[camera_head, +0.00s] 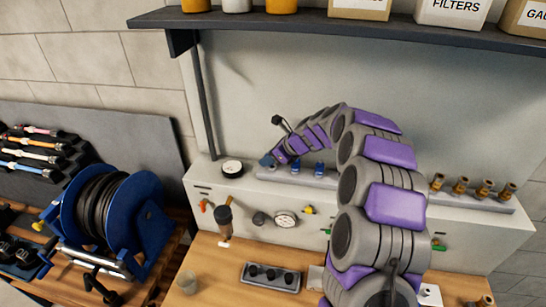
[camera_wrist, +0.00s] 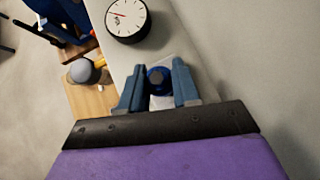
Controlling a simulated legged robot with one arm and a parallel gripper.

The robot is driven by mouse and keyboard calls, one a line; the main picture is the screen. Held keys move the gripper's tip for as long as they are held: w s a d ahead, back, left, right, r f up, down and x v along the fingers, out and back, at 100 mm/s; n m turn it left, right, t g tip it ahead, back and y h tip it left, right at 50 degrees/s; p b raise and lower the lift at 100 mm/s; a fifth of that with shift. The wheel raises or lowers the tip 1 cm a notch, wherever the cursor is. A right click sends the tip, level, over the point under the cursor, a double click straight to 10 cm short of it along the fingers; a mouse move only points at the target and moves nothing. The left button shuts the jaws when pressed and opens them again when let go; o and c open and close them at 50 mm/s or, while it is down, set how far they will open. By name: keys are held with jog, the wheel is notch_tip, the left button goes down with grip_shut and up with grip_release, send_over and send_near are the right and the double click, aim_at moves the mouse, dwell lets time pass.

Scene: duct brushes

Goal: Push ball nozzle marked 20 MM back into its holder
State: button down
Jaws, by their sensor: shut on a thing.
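My gripper (camera_head: 267,160) is at the left end of a grey holder rail (camera_head: 345,183) on top of the light cabinet. In the wrist view its two blue-grey fingers (camera_wrist: 157,82) are closed around a dark blue, round-ended piece (camera_wrist: 157,75), which looks like a ball nozzle. Two similar blue nozzles, one (camera_head: 295,167) and another (camera_head: 319,169), stand upright on the rail just right of my gripper. No 20 MM marking is readable. Whether the held piece is seated in its holder cannot be told; its lower part is hidden.
A round dial gauge (camera_head: 232,168) lies on the cabinet top close left of my gripper; it also shows in the wrist view (camera_wrist: 127,18). Several brass fittings (camera_head: 460,186) stand on the rail's right part. A dark shelf (camera_head: 340,27) overhangs above. A blue hose reel (camera_head: 110,210) stands left.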

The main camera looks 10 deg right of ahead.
jog(key=shift+a, duration=0.6)
jog(key=shift+d+p, duration=0.3)
jog(key=shift+d, duration=1.8)
jog(key=shift+a, duration=1.4)
jog(key=shift+d+p, duration=0.5)
jog(key=shift+d, duration=1.1)
jog(key=shift+a, duration=0.85)
jog(key=shift+d+f, duration=0.3)
jog(key=shift+d, duration=0.6)
jog(key=shift+a+f, duration=0.3)
jog(key=shift+a, duration=0.35)
jog(key=shift+s+d+f, duration=0.1)
